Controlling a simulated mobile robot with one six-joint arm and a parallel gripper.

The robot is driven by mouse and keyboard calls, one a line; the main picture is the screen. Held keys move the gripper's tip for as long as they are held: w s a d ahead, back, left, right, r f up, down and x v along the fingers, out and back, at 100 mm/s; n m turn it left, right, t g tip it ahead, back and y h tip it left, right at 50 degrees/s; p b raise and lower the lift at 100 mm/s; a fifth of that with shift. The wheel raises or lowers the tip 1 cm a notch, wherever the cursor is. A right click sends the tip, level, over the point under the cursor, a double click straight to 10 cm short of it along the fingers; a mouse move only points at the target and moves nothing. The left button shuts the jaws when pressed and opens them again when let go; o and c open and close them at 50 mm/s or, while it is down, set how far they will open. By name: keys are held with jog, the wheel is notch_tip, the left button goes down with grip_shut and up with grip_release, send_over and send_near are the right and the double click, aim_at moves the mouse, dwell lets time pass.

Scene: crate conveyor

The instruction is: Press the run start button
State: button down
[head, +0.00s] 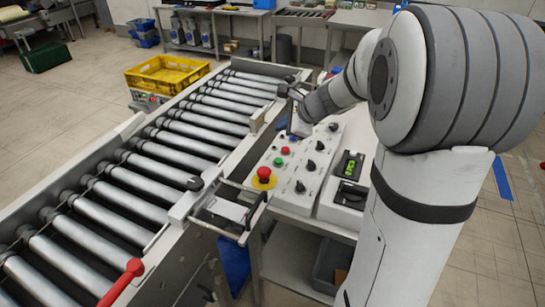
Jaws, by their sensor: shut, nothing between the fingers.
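The control panel (322,163) is a light grey sloped box beside the roller conveyor. On its left side are a green button (278,162), a red button (285,150) and a blue button (292,138). The labels are too small to read, so I cannot tell from text which one is run start. My gripper (293,129) is shut and empty over the far left part of the panel, close to the blue button and beyond the green one. Whether it touches the panel is unclear. The gripper hides part of the panel's far end.
A red emergency stop (264,174) on a yellow base sits at the panel's near left corner. Several black knobs (309,165) fill its middle. A box with a green display (350,165) stands to the right. The conveyor (160,160) runs along the left; a yellow crate (165,75) stands beyond it.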

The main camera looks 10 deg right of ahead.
aim_at(282, 161)
jog(key=shift+f, duration=0.1)
notch_tip(282, 161, down, 9)
jog(key=b, duration=0.7)
jog(key=shift+r+b, duration=0.2)
jog(key=shift+b, duration=0.15)
dwell(1.5)
jog(key=shift+s+f+b, duration=0.15)
jog(key=shift+f+b, duration=0.25)
jog(key=shift+f+b, duration=0.45)
jog(key=shift+b, duration=0.05)
dwell(0.6)
jog(key=shift+r, duration=0.1)
jog(key=shift+r+p, duration=0.75)
jog(key=shift+r, duration=0.05)
